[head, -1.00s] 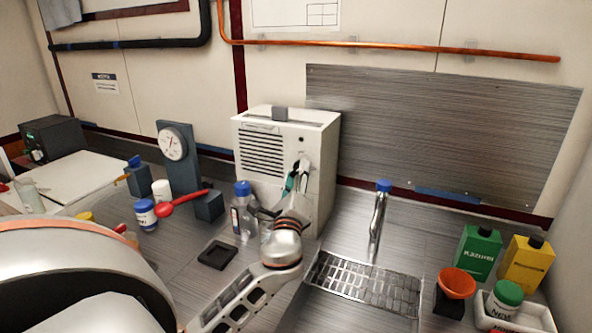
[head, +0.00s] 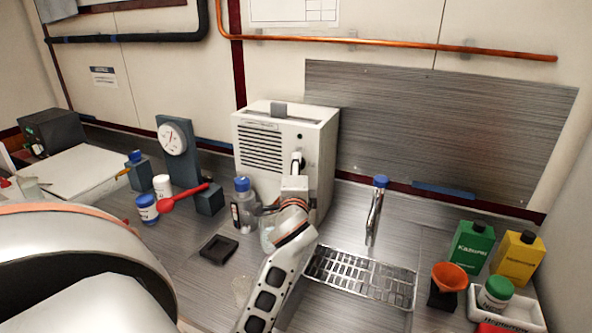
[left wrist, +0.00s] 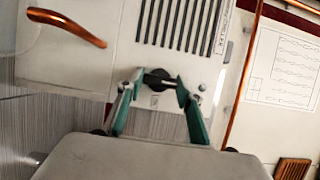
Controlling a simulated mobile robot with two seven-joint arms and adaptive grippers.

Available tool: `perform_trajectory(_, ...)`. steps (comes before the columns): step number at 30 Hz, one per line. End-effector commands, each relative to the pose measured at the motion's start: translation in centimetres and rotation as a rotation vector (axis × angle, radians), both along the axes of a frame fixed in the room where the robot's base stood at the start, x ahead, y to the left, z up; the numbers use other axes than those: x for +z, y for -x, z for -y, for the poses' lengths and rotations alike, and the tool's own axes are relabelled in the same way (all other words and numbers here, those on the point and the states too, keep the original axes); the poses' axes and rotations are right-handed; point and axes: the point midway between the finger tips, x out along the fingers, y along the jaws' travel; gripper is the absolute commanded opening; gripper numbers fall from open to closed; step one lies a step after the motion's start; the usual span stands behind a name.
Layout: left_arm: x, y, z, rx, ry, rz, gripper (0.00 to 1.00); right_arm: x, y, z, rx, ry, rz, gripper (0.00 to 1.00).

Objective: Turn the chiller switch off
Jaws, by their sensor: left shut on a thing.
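The chiller (head: 322,150) is a white box with a slotted vent on its front, standing against the back wall. Its switch is a small dark knob (left wrist: 157,79) on the front panel, seen in the left wrist view below the vent slots. My left gripper (left wrist: 160,84) has its two teal-padded fingers closed on the knob from both sides. In the head view my left gripper (head: 297,158) is at the chiller's front, and the wrist hides most of the fingers and the knob. My right gripper is not in view.
A clear bottle with a blue cap (head: 242,205) stands close left of my left wrist. A gauge stand (head: 178,155) and a red spoon (head: 185,198) are further left. A faucet (head: 375,210) and drain grate (head: 358,275) are right. Copper pipe (head: 400,46) runs above.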

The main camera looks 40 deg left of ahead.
Motion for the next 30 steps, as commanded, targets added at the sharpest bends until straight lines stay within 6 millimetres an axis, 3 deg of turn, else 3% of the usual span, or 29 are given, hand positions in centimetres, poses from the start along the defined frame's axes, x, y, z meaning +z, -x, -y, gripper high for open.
perform_trajectory(16,-0.02,0.01,-0.03,0.000,0.026,0.008,0.14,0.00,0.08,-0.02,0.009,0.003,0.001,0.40)
perform_trajectory(17,-0.02,0.01,-0.03,0.000,0.026,0.008,0.38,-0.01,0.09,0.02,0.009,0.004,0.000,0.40)
perform_trajectory(18,-0.02,0.01,-0.03,0.000,0.025,0.007,0.49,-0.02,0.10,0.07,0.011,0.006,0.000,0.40)
perform_trajectory(19,-0.02,0.01,-0.03,0.000,0.025,0.007,0.53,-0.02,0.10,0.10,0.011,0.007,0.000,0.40)
perform_trajectory(30,-0.03,0.18,0.15,0.000,0.023,0.007,0.53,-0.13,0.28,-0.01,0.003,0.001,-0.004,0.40)
